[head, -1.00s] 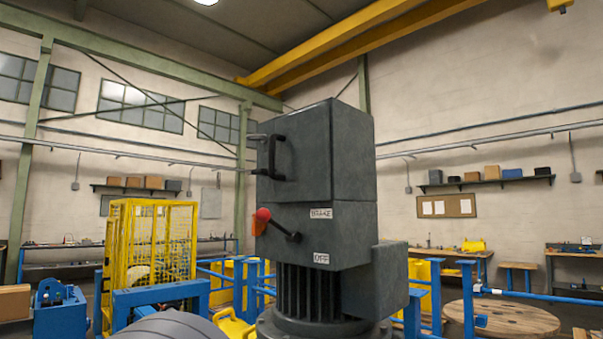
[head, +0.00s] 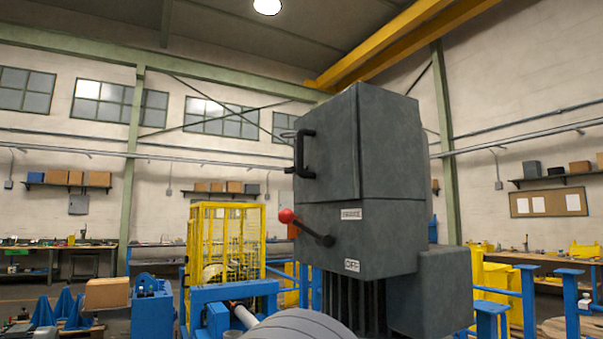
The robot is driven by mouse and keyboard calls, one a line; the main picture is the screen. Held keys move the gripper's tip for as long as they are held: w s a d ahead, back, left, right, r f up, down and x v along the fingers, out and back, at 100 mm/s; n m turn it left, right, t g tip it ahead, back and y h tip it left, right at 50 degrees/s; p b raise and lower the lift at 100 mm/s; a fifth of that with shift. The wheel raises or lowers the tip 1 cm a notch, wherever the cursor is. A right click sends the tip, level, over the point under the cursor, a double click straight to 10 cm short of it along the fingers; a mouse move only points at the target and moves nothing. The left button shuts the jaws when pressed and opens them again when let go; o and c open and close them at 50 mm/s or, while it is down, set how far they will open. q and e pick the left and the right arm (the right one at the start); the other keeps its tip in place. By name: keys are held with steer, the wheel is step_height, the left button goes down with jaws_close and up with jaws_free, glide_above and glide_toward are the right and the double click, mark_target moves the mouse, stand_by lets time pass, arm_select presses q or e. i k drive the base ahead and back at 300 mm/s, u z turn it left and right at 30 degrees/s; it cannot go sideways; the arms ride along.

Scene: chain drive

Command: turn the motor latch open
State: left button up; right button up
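The motor housing (head: 390,190) is a tall dark grey box with a ribbed lower part, standing right of centre. A black handle (head: 304,155) is on its left front face, with a small dark latch piece (head: 289,170) at its lower left and a light pin (head: 289,135) at its upper left. I cannot tell how far the latch is turned. Below is a black lever (head: 309,230) with a red ball knob (head: 286,215), tilted up to the left between a BRAKE label (head: 352,214) and an OFF label (head: 352,265). Neither of my grippers shows.
A yellow mesh cage (head: 228,245) stands behind at left. Blue frames (head: 235,290) and a cardboard box (head: 107,294) are at lower left. Blue railings (head: 528,300) run at right. A grey rounded shape fills the bottom centre. The air left of the housing looks clear.

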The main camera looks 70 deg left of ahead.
mark_target(292, 170)
steer(key=u, duration=1.75)
steer(key=i, duration=0.5)
steer(key=u, duration=0.45)
steer(key=k, duration=1.3)
steer(key=u, duration=0.7)
steer(key=i, duration=0.55)
steer(key=u, duration=0.7)
steer(key=i, duration=0.65)
steer(key=z, duration=0.6)
steer(key=i, duration=0.6)
steer(key=z, duration=0.7)
